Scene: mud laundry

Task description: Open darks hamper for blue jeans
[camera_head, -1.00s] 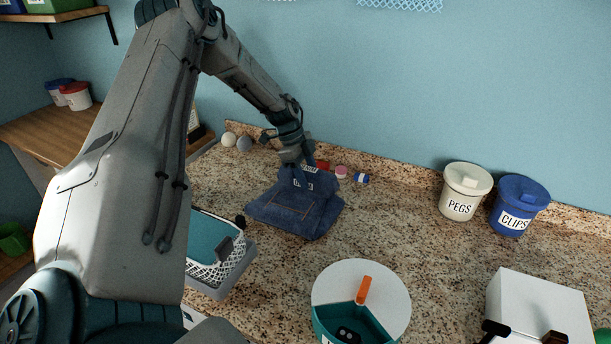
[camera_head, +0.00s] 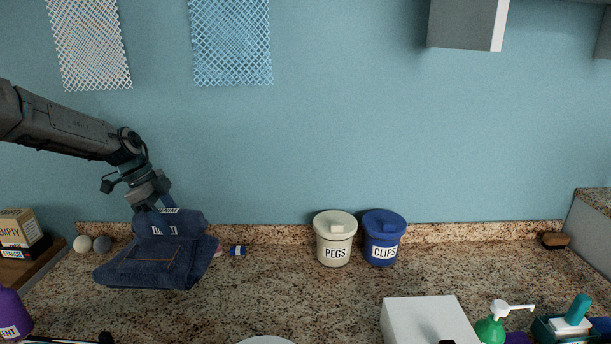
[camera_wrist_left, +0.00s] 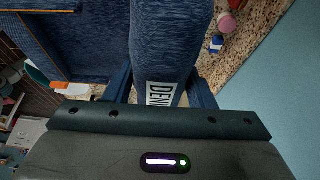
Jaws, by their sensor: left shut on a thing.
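The blue jeans (camera_head: 150,264) are a folded dark denim bundle with a rolled upper part and a white label, at the left of the head view. They also fill the upper middle of the left wrist view (camera_wrist_left: 158,40), where the label reads "DEN". My left gripper (camera_head: 167,213) is shut on the rolled part of the jeans. In the left wrist view its fingers (camera_wrist_left: 160,92) straddle the roll on both sides. I cannot tell whether the jeans touch the counter. I see no hamper marked for darks. My right gripper is out of view.
The speckled counter (camera_head: 290,290) has clear room in its middle. A PEGS tub (camera_head: 335,240) and a CLIPS tub (camera_head: 382,240) stand at the back. A white box (camera_head: 428,322) and green pump bottle (camera_head: 490,329) are at the front right. Mesh bags (camera_head: 230,45) hang above.

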